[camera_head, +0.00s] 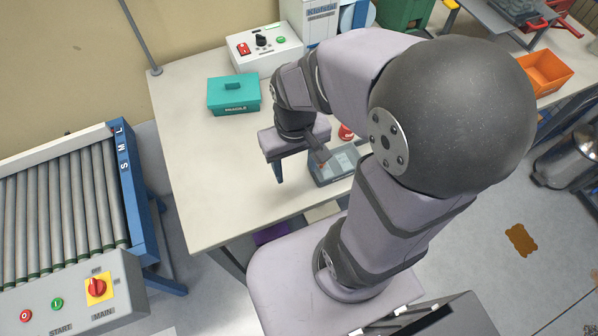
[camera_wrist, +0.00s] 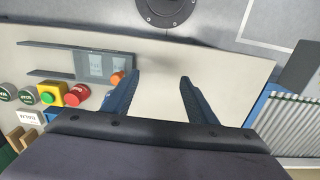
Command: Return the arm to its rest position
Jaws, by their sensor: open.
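My gripper (camera_head: 298,165) is above the front part of the white table (camera_head: 190,150), left of a grey rack tray (camera_head: 322,181). In the wrist view its two fingers (camera_wrist: 155,97) stand wide apart with only bare tabletop between them. The tray also shows in the wrist view (camera_wrist: 62,62), left of the fingers, with light panels and a small orange thing (camera_wrist: 117,77) in it. My arm hides part of the tray in the head view.
A teal lidded box (camera_head: 232,97) and a control box (camera_head: 266,50) stand farther back on the table. A roller conveyor (camera_head: 60,205) is at the left. An orange bin (camera_head: 541,75) is at the upper right. The table's left part is clear.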

